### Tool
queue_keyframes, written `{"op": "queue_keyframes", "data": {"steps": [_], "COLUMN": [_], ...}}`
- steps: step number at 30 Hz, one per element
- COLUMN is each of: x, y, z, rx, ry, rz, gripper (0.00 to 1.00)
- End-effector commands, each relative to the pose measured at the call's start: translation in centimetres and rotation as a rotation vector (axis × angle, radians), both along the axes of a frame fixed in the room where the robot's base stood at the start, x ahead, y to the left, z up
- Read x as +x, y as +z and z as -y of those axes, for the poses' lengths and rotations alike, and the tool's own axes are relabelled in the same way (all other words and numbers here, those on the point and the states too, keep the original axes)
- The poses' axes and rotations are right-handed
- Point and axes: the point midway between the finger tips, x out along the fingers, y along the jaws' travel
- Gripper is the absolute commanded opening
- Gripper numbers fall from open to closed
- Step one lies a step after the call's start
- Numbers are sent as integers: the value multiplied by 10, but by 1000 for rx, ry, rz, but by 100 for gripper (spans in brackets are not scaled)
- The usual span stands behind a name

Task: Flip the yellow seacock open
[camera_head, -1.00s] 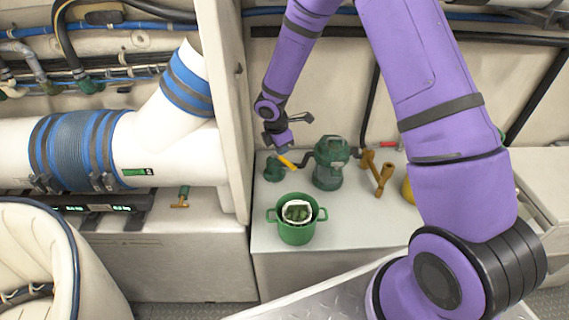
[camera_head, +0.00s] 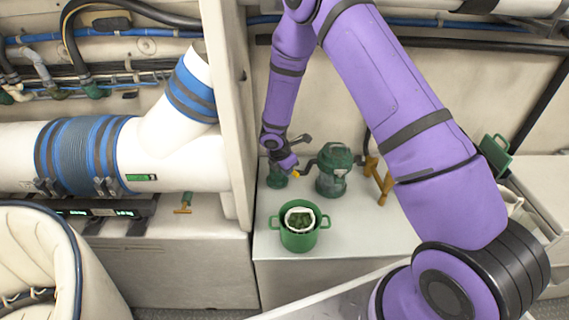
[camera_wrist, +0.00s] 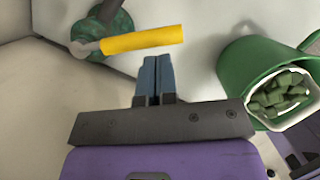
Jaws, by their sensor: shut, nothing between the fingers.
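The yellow seacock handle (camera_wrist: 142,40) lies just beyond my fingertips in the wrist view. It runs sideways from a grey hub on the green valve body (camera_wrist: 112,22). My gripper (camera_wrist: 152,62) is shut and empty, its blue-grey fingers together, close to the handle's near side; whether they touch it I cannot tell. In the head view my gripper (camera_head: 291,174) hangs low over the green valve (camera_head: 276,178) at the left of the white bench. Only a small yellow bit of the handle (camera_head: 299,174) shows there, the rest hidden behind my gripper.
A green pot (camera_head: 298,238) with a white-rimmed container of green pieces stands in front of the valve. A green strainer (camera_head: 333,172) stands right of it, then a brown fitting (camera_head: 380,180). A wall panel (camera_head: 235,110) rises at the left.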

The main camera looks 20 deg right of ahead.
Motion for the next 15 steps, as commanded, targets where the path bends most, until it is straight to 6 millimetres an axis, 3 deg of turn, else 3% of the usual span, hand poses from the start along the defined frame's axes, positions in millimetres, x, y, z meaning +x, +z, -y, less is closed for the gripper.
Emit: {"op": "queue_keyframes", "data": {"steps": [15], "x": [0], "y": [-6], "z": [2], "rx": [0], "ry": [3], "rz": [-1], "gripper": [0]}}
